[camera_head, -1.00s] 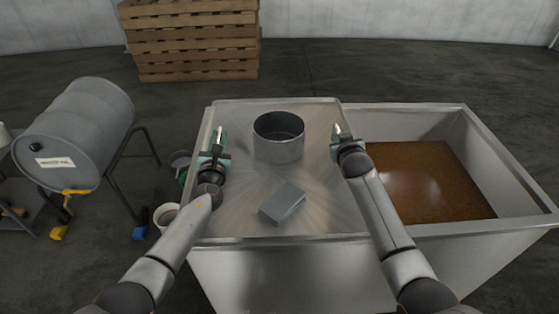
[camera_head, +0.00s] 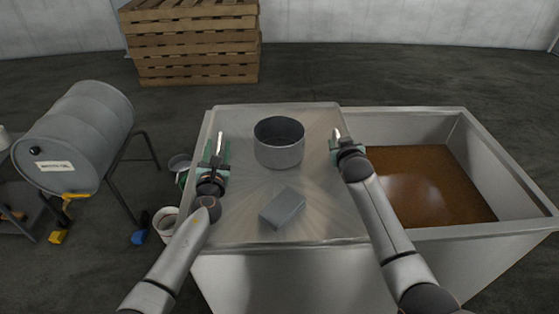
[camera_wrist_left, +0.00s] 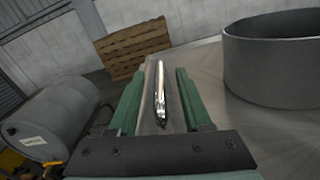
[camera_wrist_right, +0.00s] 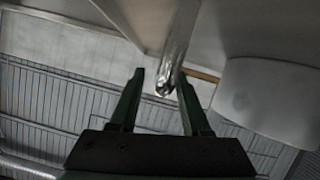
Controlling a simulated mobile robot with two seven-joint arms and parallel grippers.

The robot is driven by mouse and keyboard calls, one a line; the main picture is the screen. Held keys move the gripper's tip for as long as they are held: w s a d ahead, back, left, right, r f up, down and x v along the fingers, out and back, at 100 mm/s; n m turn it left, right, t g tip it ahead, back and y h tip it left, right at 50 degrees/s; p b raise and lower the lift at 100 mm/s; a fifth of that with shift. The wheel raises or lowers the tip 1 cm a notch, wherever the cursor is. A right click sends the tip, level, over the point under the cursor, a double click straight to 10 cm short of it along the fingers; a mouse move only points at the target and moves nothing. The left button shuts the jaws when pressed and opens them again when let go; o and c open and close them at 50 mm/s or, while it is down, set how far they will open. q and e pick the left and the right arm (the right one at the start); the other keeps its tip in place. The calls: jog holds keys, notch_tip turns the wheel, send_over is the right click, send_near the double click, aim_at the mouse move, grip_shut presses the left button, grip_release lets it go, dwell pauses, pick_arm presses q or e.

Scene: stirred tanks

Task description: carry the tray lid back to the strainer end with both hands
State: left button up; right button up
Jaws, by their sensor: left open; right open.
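The tray lid (camera_head: 245,220) is a flat brushed-metal sheet covering the left part of the steel tank. A short bright bar handle (camera_head: 220,143) stands at its left edge and another (camera_head: 337,134) at its right edge. My left gripper (camera_head: 217,152) is open, its green fingers on either side of the left handle, which also shows between them in the left wrist view (camera_wrist_left: 160,95). My right gripper (camera_head: 341,143) is open at the right handle; in the right wrist view the bar (camera_wrist_right: 172,65) runs between the fingertips. Contact cannot be told.
A round grey pot-like vessel (camera_head: 279,153) and a grey block (camera_head: 282,208) rest on the lid. The tank's open right part holds brown liquid (camera_head: 425,185). A grey drum (camera_head: 82,135) on a stand and a bucket (camera_head: 166,220) are at the left. Wooden pallets (camera_head: 195,45) stand behind.

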pick_arm(q)
jog(key=s, duration=0.9)
jog(key=shift+s+d, duration=0.15)
jog(key=shift+s, duration=0.2)
pick_arm(e)
jog(key=v, duration=1.2)
